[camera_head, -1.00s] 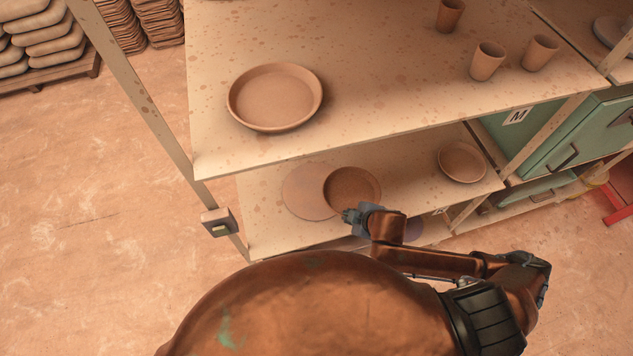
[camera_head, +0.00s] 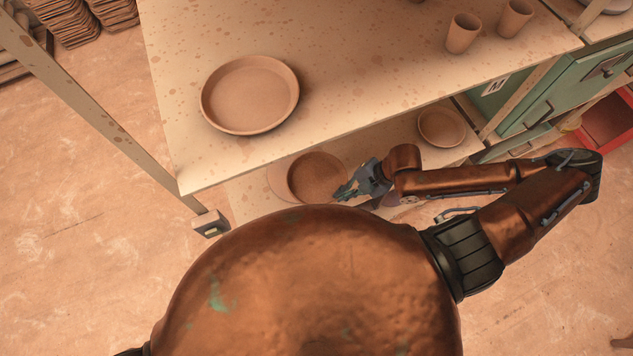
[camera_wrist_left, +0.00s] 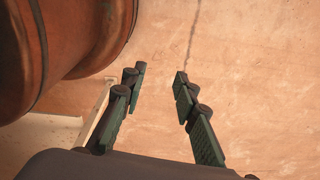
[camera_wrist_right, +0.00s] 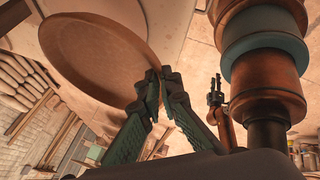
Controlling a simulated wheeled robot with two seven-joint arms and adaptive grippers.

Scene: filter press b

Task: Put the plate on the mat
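A brown plate (camera_head: 318,177) is over a pale round mat (camera_head: 276,180) on the lower shelf. It covers most of the mat, leaving a strip at the left; I cannot tell whether it touches the mat. My right gripper (camera_head: 341,193) is at the plate's near right rim. In the right wrist view its fingers (camera_wrist_right: 158,82) close together on the rim of the plate (camera_wrist_right: 100,55). My left gripper (camera_wrist_left: 160,74) is open and empty above bare floor, out of the head view.
Another plate (camera_head: 250,95) stands on the upper shelf board (camera_head: 330,70), which overhangs the lower shelf. A smaller plate (camera_head: 442,127) sits farther right on the lower shelf. Cups (camera_head: 463,33) stand at the upper right. A shelf post (camera_head: 90,110) is at the left.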

